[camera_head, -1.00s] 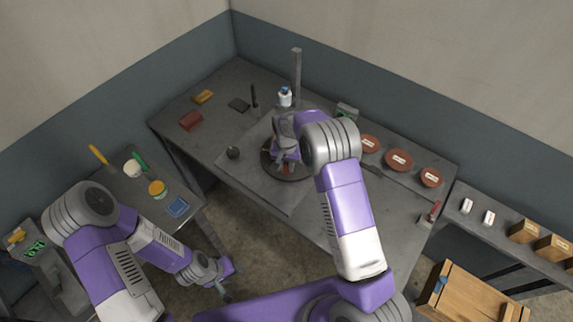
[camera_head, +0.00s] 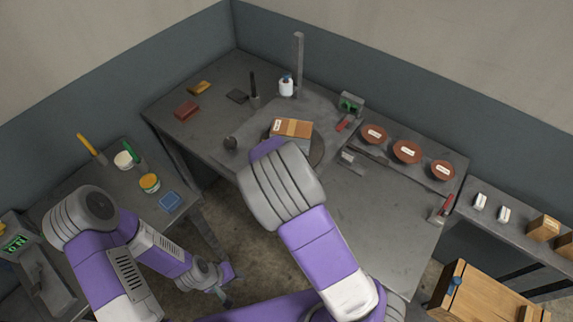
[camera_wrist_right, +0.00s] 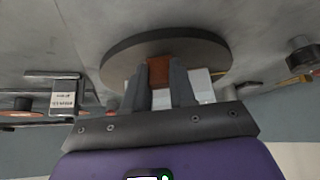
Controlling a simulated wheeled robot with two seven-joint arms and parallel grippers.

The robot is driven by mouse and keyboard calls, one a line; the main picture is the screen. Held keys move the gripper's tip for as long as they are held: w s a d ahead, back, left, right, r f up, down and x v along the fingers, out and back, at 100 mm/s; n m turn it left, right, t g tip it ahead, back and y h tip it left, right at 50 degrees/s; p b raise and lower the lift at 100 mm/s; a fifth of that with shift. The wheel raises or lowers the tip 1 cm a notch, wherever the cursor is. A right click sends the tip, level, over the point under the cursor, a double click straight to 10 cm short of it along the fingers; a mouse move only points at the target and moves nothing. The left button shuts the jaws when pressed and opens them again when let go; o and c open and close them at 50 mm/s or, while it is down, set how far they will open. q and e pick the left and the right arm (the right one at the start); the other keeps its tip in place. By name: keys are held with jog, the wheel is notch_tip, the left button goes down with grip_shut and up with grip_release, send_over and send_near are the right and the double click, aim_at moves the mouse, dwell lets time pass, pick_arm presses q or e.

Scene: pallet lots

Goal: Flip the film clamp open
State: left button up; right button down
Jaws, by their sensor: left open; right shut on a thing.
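A brown box (camera_head: 292,128) with a pale label lies on the dark round turntable (camera_head: 318,150). My right gripper is hidden behind its own wrist in the head view. In the right wrist view the right gripper (camera_wrist_right: 160,82) is shut on a narrow brown part, seemingly the box, above the disc (camera_wrist_right: 120,62). A grey metal fitting (camera_head: 352,160) stands right of the turntable. A red-handled fitting (camera_head: 440,210) sits at the bench's right end. I cannot tell which is the film clamp. My left gripper (camera_head: 225,284) is open and empty, low over the floor.
Several brown round discs (camera_head: 406,152) lie along the bench's back right. A post (camera_head: 299,62), a white bottle (camera_head: 286,86) and a green-fronted device (camera_head: 351,102) stand behind the turntable. A wooden crate (camera_head: 478,296) is at lower right. The bench's front right is clear.

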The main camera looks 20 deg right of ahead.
jog(key=shift+s+a+f+t+h+b, duration=0.15)
jog(key=shift+t+h+b, duration=0.2)
jog(key=shift+b, duration=0.3)
jog(key=c, duration=0.9)
grip_release()
jog(key=shift+p+v, duration=0.85)
jog(key=shift+v, duration=3)
